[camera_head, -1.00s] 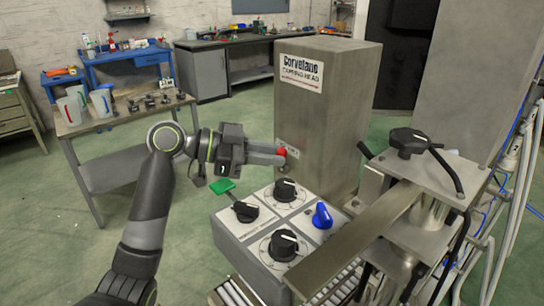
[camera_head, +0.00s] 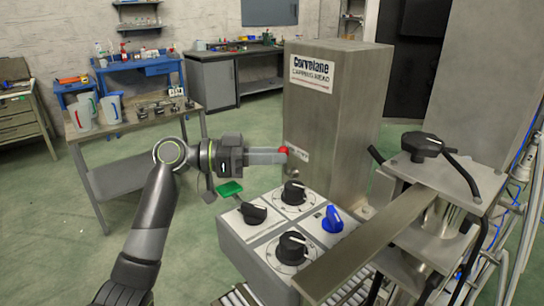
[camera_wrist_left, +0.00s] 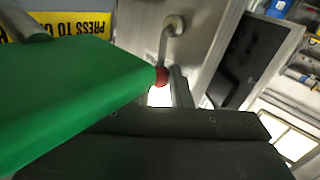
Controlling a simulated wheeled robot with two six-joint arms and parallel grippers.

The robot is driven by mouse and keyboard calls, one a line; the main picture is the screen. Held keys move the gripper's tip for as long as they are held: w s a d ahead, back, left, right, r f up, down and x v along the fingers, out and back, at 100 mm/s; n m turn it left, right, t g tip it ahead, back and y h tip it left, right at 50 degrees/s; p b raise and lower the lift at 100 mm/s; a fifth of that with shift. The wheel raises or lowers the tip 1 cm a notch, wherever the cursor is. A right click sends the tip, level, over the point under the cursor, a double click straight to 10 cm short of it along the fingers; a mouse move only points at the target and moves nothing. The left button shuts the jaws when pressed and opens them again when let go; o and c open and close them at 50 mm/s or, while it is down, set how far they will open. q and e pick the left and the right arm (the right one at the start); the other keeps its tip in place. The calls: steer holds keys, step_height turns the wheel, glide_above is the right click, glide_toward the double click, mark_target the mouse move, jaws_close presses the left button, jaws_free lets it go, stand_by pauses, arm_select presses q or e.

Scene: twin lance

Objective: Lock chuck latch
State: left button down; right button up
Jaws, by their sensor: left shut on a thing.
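The chuck latch is a small bent metal lever with a red knob (camera_head: 283,150) on the front of the capping head (camera_head: 332,120), a tall grey metal box. My left gripper (camera_head: 282,157) reaches it from the left and is shut on the red knob, its fingers hiding most of the lever. In the left wrist view the red knob (camera_wrist_left: 161,76) sits at the fingertips, and the lever runs up from it to a round pivot (camera_wrist_left: 174,24). A green paddle (camera_wrist_left: 70,85) fills the left of that view, close to the camera. My right gripper is out of view.
Below my left gripper stands a control box with black dials (camera_head: 293,192), a blue knob (camera_head: 332,219) and the green paddle (camera_head: 229,188). A flat metal bar (camera_head: 365,245) crosses in front at the right. Open floor lies at the left, before a side table (camera_head: 125,122).

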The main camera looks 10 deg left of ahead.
arm_select(q)
steer(key=c, duration=1.6)
jaws_free()
steer(key=shift+a, duration=0.1)
steer(key=s+a+b, duration=0.3)
steer(key=a+b, duration=0.1)
steer(key=a, duration=1.3)
steer(key=shift+r, duration=0.3)
steer(key=shift+s, duration=0.1)
